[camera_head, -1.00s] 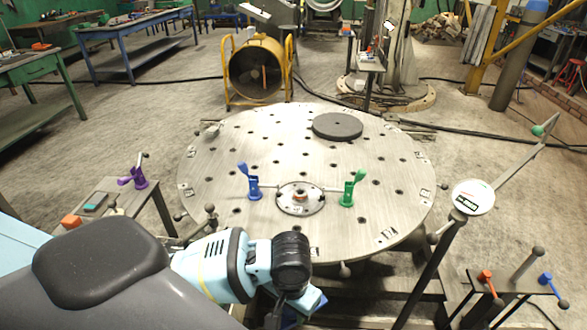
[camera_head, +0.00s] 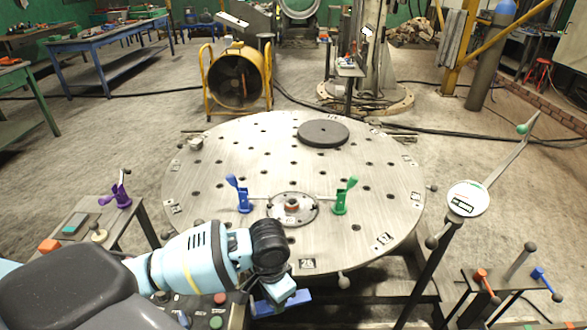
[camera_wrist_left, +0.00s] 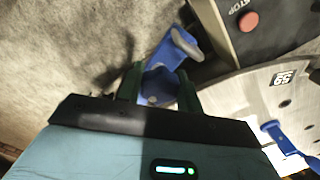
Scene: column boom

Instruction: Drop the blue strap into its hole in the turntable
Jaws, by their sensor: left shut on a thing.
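The round grey turntable (camera_head: 215,185) with rows of holes fills the middle of the head view. My left gripper (camera_head: 276,298) is low in that view, just off the turntable's front edge. It is shut on the blue strap (camera_head: 294,299), also seen in the wrist view (camera_wrist_left: 182,48), where the left gripper's fingers (camera_wrist_left: 160,88) close around its blue body. The strap is apart from the turntable and its lower end is hidden. A similar blue clamp (camera_head: 243,199) and a green clamp (camera_head: 341,199) stand upright on the turntable. My right gripper is not in view.
A round hub (camera_head: 292,207) and a dark disc (camera_head: 323,133) lie on the turntable. A side table (camera_head: 75,216) with a purple clamp (camera_head: 120,195) is left. A stand with a round gauge (camera_head: 467,198) rises right. A control box (camera_wrist_left: 260,25) shows in the wrist view.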

